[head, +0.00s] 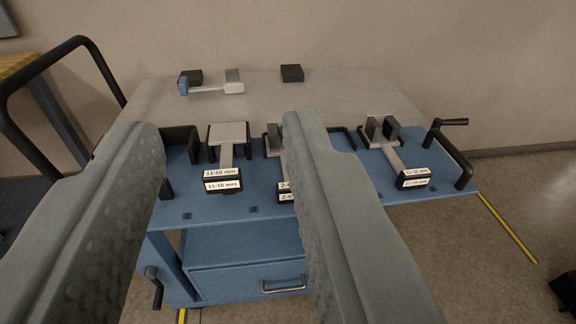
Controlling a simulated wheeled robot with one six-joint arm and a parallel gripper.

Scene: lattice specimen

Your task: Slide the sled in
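I cannot tell for sure which part is the sled. Between my gripper's fingertips (222,126), a sled-like piece with a grey block and a stem (228,133) sits on the blue deck of a cart, with a black label holder (223,182) at its near end. A similar piece (274,140) is partly hidden behind my right finger. A third one (392,150), with two dark upright jaws and its own label (414,179), stands to the right. My gripper is open, with nothing visibly held, its fingers wide apart.
The cart's grey top (335,92) carries a blue-ended grey bar piece (212,88) and a dark block (292,73). A black handle (465,170) is at the right and a drawer (245,279) below. A wall stands behind; yellow floor tape (507,228) runs at the right.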

